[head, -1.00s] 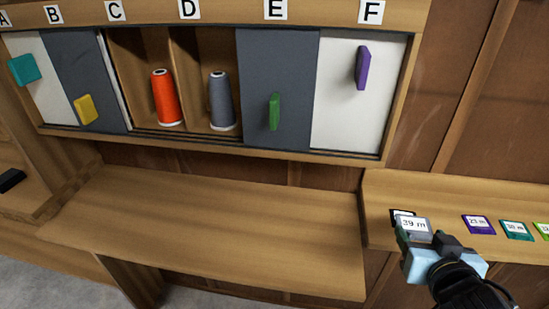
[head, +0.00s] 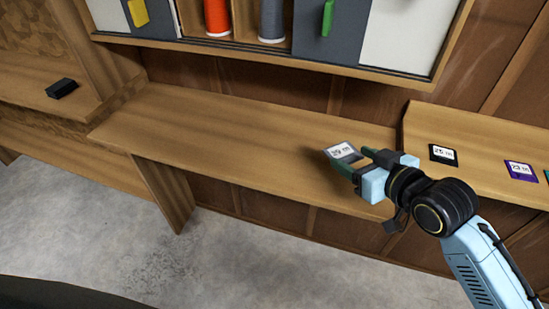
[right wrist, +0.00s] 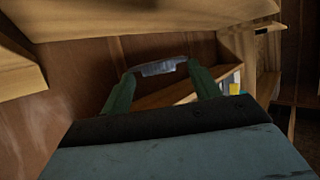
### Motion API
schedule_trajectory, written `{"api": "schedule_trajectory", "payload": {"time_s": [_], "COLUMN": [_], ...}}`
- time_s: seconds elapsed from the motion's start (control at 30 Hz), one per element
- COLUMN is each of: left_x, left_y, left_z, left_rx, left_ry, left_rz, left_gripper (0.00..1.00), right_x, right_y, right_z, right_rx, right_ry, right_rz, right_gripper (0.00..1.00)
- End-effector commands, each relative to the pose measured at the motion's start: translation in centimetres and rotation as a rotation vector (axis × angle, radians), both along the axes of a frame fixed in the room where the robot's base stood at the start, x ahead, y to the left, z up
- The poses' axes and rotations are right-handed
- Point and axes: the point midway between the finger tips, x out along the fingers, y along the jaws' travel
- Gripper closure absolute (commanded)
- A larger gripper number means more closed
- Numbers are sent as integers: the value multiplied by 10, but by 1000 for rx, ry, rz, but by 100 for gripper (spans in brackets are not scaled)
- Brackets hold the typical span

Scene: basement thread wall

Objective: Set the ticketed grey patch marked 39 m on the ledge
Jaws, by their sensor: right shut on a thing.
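The grey patch (head: 342,151) has a white ticket that reads about 39 m. My right gripper (head: 350,160) is shut on it and holds it over the right part of the long wooden ledge (head: 230,118). I cannot tell how high above the ledge it is. In the right wrist view the patch (right wrist: 160,68) shows edge-on between the two green fingertips. My left gripper is not in view.
A black patch (head: 443,155) and a purple patch (head: 520,170) lie on the higher shelf (head: 480,140) at the right. A cabinet with sliding doors, an orange cone (head: 217,16) and a grey cone (head: 272,20) hangs above. The ledge is bare. A black block (head: 61,88) lies far left.

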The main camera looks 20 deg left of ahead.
Motion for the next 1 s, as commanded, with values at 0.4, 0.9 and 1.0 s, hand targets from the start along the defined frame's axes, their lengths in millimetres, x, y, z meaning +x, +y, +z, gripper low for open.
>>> {"api": "schedule_trajectory", "payload": {"time_s": [0.4, 0.9, 1.0], "left_x": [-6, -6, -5], "left_y": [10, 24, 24], "left_z": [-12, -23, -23], "left_rx": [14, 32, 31], "left_ry": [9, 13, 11], "left_rz": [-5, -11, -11], "left_gripper": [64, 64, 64], "right_x": [-1, -1, -1], "right_y": [0, 0, 0], "right_z": [-50, -101, -100], "right_rx": [-1, -1, 0], "right_ry": [3, 2, 0], "right_rz": [1, 2, 2], "right_gripper": [59, 59, 59]}}
